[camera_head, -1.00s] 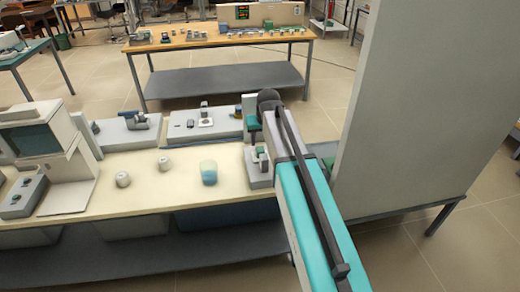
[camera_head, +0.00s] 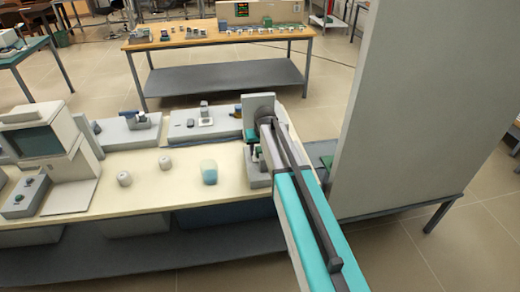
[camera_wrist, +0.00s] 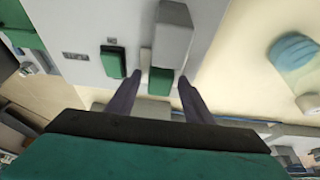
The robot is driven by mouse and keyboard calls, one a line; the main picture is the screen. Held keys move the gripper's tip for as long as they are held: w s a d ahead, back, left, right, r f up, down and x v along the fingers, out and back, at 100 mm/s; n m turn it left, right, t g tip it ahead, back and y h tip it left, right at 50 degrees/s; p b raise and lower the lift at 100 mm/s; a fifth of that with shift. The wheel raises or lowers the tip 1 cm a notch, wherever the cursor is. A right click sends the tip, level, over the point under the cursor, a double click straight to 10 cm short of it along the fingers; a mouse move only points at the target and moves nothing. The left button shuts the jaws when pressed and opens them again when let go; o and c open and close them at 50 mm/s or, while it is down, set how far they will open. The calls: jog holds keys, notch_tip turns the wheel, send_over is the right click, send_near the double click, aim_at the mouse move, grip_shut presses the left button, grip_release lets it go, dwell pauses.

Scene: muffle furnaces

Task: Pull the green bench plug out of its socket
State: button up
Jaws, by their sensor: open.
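In the wrist view my gripper (camera_wrist: 158,80) is open, its two dark fingers on either side of a green block (camera_wrist: 160,82), which looks like the green bench plug. The block sits at the end of a grey housing on a pale panel (camera_wrist: 85,25). I cannot tell whether the fingers touch it. A second green piece (camera_wrist: 113,62) is on the panel just left of the left fingertip. In the head view a bit of green (camera_head: 250,134) shows left of my arm's end, by a grey upright block (camera_head: 254,103); my arm hides the fingers there.
A tall grey panel (camera_head: 405,100) rises close to the right of my arm.

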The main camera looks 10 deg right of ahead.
aim_at(260, 150)
grip_shut()
jog(key=shift+w+r+p, duration=0.1)
jog(key=shift+r+p, duration=0.2)
jog(key=shift+r, duration=1.7)
grip_release()
jog(key=shift+r, duration=0.1)
jog(key=shift+s, duration=0.2)
jog(key=b+v, duration=0.3)
jog(key=v, duration=1)
jog(key=shift+r+b, duration=0.25)
jog(key=shift+b, duration=0.05)
jog(key=shift+s+f, duration=0.1)
jog(key=shift+s, duration=0.05)
